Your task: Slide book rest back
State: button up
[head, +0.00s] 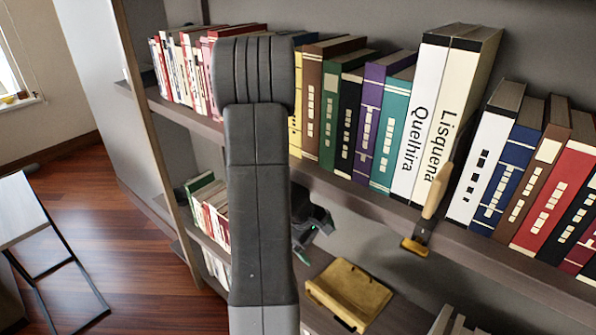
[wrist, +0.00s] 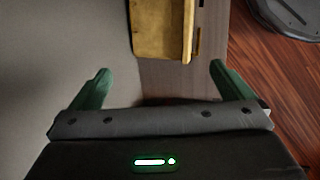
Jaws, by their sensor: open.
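The book rest (head: 348,293) looks like a yellow-brown wooden piece with a raised edge. It lies on the lower shelf board, below the upper row of books. In the wrist view the book rest (wrist: 160,28) is at the top middle, ahead of the fingers and apart from them. My gripper (head: 308,238) is partly hidden behind my arm in the head view, left of and beyond the rest. In the wrist view my gripper (wrist: 158,72) has its two green fingers spread wide, with nothing between them.
The upper shelf (head: 375,203) holds a long row of books. A wooden-handled brush (head: 435,195) leans at a gap in them, its head over the shelf edge. More books (head: 210,205) stand on a lower shelf at left. A table (head: 22,205) stands on the open wood floor.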

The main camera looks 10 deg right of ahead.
jog(key=shift+f, duration=0.15)
jog(key=b+x, duration=0.4)
jog(key=x, duration=0.2)
jog(key=shift+d+f+b, duration=0.2)
jog(key=shift+f+b, duration=0.1)
jog(key=shift+f, duration=0.1)
dwell(0.5)
